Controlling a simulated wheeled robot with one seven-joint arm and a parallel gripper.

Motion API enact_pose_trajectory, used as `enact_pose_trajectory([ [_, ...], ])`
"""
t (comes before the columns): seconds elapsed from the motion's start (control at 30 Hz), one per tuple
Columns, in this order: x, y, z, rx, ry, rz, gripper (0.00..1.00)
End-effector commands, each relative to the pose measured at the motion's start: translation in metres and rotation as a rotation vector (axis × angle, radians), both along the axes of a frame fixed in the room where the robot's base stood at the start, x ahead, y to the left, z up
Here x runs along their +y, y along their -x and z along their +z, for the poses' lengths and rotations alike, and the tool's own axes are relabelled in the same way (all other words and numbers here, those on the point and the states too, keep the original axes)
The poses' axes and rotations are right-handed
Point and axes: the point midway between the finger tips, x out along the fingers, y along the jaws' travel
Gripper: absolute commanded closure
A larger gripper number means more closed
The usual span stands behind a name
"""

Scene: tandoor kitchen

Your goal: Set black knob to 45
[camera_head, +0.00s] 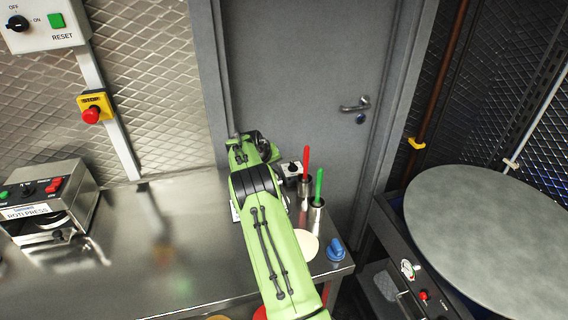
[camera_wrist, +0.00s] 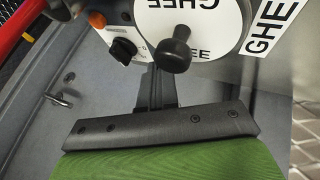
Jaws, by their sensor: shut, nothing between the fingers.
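A small black knob (camera_wrist: 122,50) is on a pale box with an orange lamp, in the upper left of the wrist view. A box with a dark knob (camera_head: 291,167) stands at the back of the counter in the head view, just right of my arm. My gripper (camera_wrist: 164,78) is shut and empty, to the lower right of the small knob and apart from it in the picture. A larger black round handle (camera_wrist: 176,55) on a white GHEE lid partly covers the view beyond my fingers. The knob's setting is too small to read.
A red-handled (camera_head: 306,163) and a green-handled tool (camera_head: 319,186) stand in metal cups right of my arm. A blue knob-like item (camera_head: 336,249) is near the counter's right edge. A roti press (camera_head: 48,203) stands left. The counter between (camera_head: 150,235) is mostly clear.

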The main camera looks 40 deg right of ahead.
Motion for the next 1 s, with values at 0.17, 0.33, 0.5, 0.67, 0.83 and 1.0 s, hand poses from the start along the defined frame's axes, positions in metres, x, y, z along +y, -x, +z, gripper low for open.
enact_pose_trajectory([
  [0.17, -0.029, 0.004, -0.013, -0.002, 0.001, -0.004, 1.00],
  [0.33, -0.045, 0.010, -0.013, -0.001, 0.000, -0.002, 1.00],
  [0.5, -0.047, 0.011, -0.013, -0.001, 0.000, -0.001, 1.00],
  [0.67, -0.047, 0.011, -0.013, -0.001, 0.000, -0.001, 1.00],
  [0.83, -0.048, 0.011, -0.013, -0.001, 0.000, -0.001, 1.00],
  [1.0, -0.049, 0.012, -0.013, 0.000, -0.001, 0.000, 1.00],
])
